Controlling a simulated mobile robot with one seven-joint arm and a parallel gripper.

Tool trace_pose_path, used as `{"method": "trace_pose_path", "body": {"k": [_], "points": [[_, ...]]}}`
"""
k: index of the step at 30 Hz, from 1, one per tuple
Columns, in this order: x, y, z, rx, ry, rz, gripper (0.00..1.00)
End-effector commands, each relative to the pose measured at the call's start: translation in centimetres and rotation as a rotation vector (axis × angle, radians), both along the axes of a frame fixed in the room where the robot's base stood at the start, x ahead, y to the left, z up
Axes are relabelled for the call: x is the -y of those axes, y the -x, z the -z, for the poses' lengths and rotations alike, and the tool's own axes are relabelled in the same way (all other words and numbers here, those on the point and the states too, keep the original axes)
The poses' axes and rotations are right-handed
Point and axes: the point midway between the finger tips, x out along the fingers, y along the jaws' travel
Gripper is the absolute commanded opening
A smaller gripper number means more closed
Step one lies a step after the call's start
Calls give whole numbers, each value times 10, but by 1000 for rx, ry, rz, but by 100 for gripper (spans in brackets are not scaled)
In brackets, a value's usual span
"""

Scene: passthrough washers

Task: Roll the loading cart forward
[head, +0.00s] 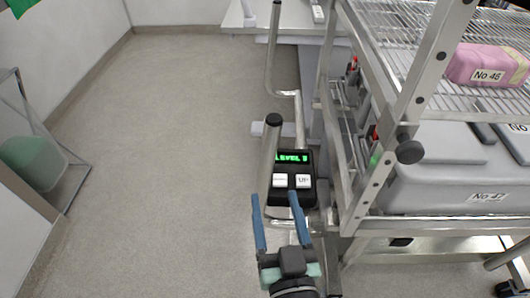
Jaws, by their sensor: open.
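The loading cart (384,187) is a steel frame with wire shelves filling the right side of the head view. A bent metal handle with upright, black-capped bars (269,150) stands on its left side. A black control box (293,180) beside the near bar has a green display reading "LEVEL" and two pale buttons, one marked "UP". My gripper (274,197), with two blue fingers, is at the bottom centre. It is open and empty, with its fingertips on either side of the near bar's lower part in the picture. I cannot tell whether they touch it.
A pink pack (487,65) labelled No 46 lies on the upper shelf, and a grey container (430,180) labelled No 47 sits below. A white table (250,18) is at the back. Grey floor (170,150) left of the cart is free.

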Motion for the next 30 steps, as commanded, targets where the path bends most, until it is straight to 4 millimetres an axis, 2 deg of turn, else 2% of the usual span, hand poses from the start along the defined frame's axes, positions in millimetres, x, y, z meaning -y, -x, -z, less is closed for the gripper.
{"method": "trace_pose_path", "body": {"k": [2,15,21,30], "points": [[-3,-14,-6,4,-1,-1,65],[-19,-90,-5,2,1,-2,65],[-22,-107,-3,2,0,-2,65],[-23,-111,-1,1,0,-2,65]]}}
